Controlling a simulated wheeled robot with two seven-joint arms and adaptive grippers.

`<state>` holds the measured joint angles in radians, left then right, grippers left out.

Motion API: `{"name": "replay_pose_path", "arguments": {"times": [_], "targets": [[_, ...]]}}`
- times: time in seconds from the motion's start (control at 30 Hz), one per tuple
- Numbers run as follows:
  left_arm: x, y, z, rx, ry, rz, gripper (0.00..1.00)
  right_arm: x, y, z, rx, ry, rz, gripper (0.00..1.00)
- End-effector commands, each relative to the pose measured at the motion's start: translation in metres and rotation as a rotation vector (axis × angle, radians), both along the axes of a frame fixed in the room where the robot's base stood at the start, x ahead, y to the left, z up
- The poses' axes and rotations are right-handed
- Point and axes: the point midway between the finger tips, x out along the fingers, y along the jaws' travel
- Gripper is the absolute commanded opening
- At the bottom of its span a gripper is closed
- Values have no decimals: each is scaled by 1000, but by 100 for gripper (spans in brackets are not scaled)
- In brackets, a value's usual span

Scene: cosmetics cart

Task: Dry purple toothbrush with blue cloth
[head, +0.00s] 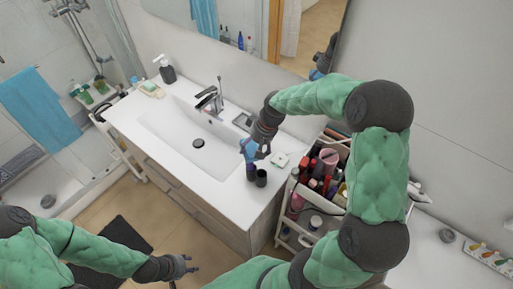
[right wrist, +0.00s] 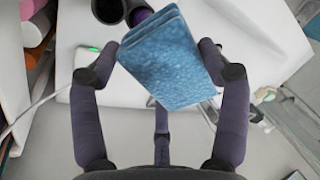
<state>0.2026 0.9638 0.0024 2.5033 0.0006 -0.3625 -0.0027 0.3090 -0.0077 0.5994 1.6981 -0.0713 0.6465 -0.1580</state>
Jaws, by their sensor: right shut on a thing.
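My right gripper (head: 252,152) is shut on the folded blue cloth (right wrist: 172,62), above the right end of the white counter. The cloth also shows in the head view (head: 247,146). Just beyond it in the right wrist view, a small purple part (right wrist: 143,15) shows beside a dark cup (right wrist: 108,9); it may be the purple toothbrush, mostly hidden by the cloth. I cannot tell whether the cloth touches it. In the head view the dark cup (head: 261,178) stands near the counter's front edge. My left gripper (head: 184,266) is open and empty, low over the floor.
The sink basin (head: 190,137) and faucet (head: 209,98) are left of my right gripper. A cart (head: 292,205) full of cosmetics stands close to the counter's right end. A soap dispenser (head: 166,70) stands at the back left. A large blue towel (head: 40,105) hangs far left.

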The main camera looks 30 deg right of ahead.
Motion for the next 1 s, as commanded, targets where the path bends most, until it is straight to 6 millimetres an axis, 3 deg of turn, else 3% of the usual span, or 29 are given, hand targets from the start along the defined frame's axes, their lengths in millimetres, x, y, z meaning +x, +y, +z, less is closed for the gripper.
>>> {"name": "replay_pose_path", "arguments": {"times": [0.8, 1.0], "targets": [[0, 0, 44, 0, 0, 0, 40, 0, 0, 67, 0, -1, 0, 50], [0, 0, 45, 0, 0, 0, 40, 0, 0, 69, 0, 0, 0, 50]]}}
